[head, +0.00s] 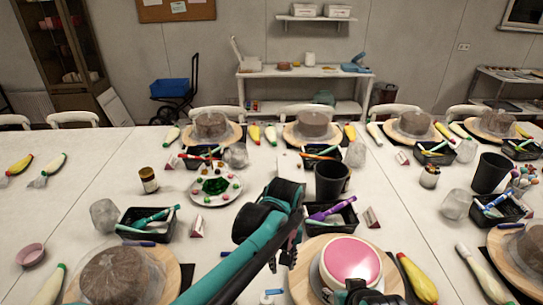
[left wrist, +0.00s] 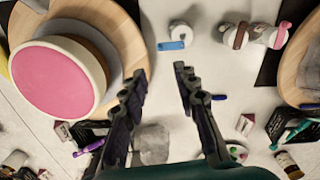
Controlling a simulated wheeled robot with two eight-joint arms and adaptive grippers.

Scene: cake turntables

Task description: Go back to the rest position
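My left gripper (head: 283,257) hangs at the end of the teal arm, just left of the pink-topped cake. In the left wrist view the two fingers of my left gripper (left wrist: 161,82) are spread, with only bare table between them. The pink-topped cake (head: 352,258) stands on a turntable with a wooden board (head: 302,271); the cake also shows at the left of the left wrist view (left wrist: 58,78). A dark part of my right gripper (head: 362,293) shows at the bottom edge, in front of the cake; its fingers cannot be made out clearly.
A black bin (head: 331,181), a tool tray (head: 330,216) and a plate with colourful decorations (head: 215,187) stand beyond the left gripper. A brown cake (head: 115,274) under a clear cover is at the left. Piping bags (head: 417,278) lie around. Bare table (head: 85,185) shows at the left.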

